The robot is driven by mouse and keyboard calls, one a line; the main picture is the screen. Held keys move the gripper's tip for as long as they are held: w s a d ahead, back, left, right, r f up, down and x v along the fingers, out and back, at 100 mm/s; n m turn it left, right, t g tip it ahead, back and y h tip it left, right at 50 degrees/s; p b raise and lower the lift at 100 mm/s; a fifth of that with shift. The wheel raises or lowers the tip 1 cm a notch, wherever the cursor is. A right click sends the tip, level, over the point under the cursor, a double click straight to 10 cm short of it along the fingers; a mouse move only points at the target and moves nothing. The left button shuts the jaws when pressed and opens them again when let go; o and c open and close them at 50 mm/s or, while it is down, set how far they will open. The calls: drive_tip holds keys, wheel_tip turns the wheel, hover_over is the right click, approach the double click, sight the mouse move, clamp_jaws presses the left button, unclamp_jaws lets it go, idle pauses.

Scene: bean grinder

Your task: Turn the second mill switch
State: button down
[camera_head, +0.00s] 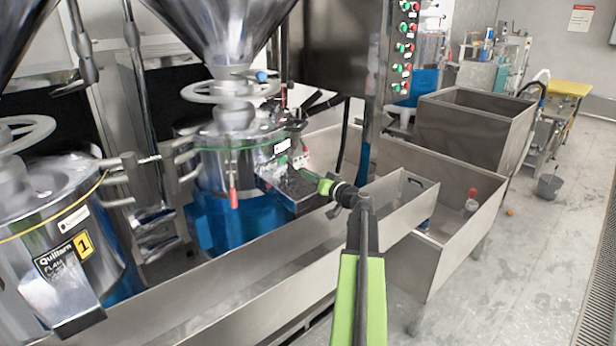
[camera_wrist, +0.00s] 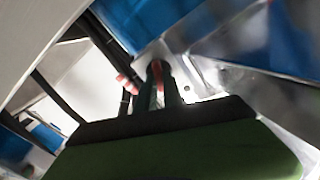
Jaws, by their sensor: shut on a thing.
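The second mill (camera_head: 228,160) is a steel drum with a blue lower part, standing under a hopper. A small fitting with green and white parts (camera_head: 300,158) sits on its right side, above a steel chute. My green and black gripper (camera_head: 318,183) reaches to this side of the mill. In the wrist view, its dark fingers (camera_wrist: 158,90) are closed around a small red piece (camera_wrist: 157,74), which looks like the mill switch. The fingers hide most of it. In the head view I cannot make out the switch itself.
A first mill with a yellow "1" label (camera_head: 80,245) stands at the left. A long steel trough (camera_head: 250,290) runs in front of the mills. A panel of red and green buttons (camera_head: 404,45) hangs behind.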

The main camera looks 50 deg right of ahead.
drive_tip(key=m, duration=1.3)
drive_tip(key=shift+d+f+b, duration=0.2)
drive_tip(key=shift+f+b, duration=0.1)
idle(0.3)
drive_tip(key=c, duration=1.5)
unclamp_jaws()
